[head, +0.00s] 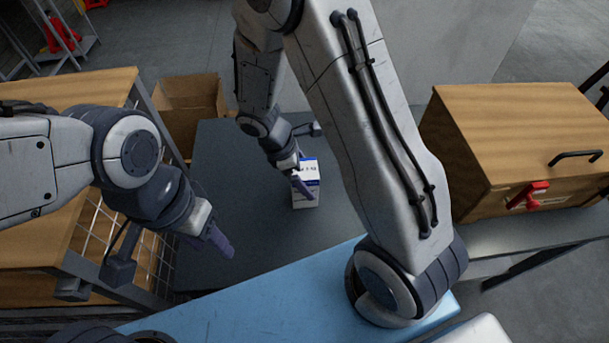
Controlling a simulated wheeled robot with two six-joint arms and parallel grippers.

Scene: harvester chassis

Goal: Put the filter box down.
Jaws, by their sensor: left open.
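The filter box (309,196) is a small white and blue carton near the middle of the head view, over the dark grey surface (240,165). It looks upright. I cannot tell whether its base touches the surface. My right gripper (302,184) reaches down to it from above, with a dark finger against the box, and appears shut on it. The gripper partly covers the box, and the far finger is hidden. My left gripper (218,240) is open and empty, to the left of and nearer than the box.
A wooden case (520,125) with a red latch (528,196) stands at the right. An open cardboard box (190,105) is at the back left. A wooden-topped wire-mesh rack (45,235) is at the left. A light blue panel (240,305) lies in front.

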